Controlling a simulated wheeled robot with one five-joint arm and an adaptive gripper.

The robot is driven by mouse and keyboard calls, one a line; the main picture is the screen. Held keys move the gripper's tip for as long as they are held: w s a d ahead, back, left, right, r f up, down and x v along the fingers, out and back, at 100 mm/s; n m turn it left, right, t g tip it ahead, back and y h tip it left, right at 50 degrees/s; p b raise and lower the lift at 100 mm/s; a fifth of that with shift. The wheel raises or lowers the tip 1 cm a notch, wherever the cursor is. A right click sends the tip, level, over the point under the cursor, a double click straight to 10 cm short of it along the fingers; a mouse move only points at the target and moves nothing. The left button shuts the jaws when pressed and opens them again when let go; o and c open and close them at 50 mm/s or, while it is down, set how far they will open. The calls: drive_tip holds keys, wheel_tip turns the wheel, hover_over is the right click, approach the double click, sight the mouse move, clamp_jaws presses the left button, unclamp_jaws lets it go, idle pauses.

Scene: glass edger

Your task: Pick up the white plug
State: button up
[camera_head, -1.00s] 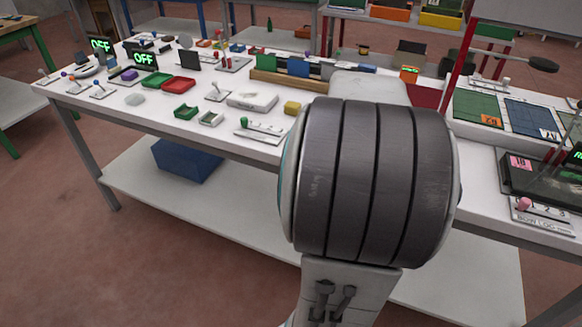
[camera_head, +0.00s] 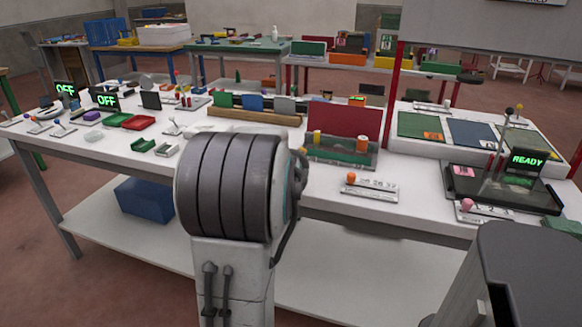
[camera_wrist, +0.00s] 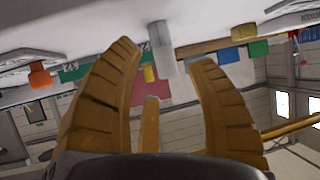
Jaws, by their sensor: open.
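In the wrist view, which is upside down, a pale grey-white upright piece (camera_wrist: 161,38) shows between and beyond the fingertips. It looks like the white plug, but I cannot be sure. It stands apart from the fingers, at the table edge in the picture. My gripper (camera_wrist: 163,56) is open and empty, with its brown ribbed fingers spread. In the head view my own arm hides the gripper, and I cannot make out the white plug there.
The white table (camera_head: 325,195) is crowded. Coloured cards stand in a wooden rack (camera_head: 250,116). A clear-fronted fixture with a maroon back panel (camera_head: 338,119) stands right of my arm. An orange-knobbed control (camera_head: 372,187) and a READY display (camera_head: 527,161) are further right.

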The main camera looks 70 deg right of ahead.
drive_tip(key=shift+x, duration=2.5)
drive_tip(key=shift+o, duration=0.2)
drive_tip(key=shift+s+d+r, duration=0.1)
drive_tip(key=shift+r, duration=0.05)
clamp_jaws()
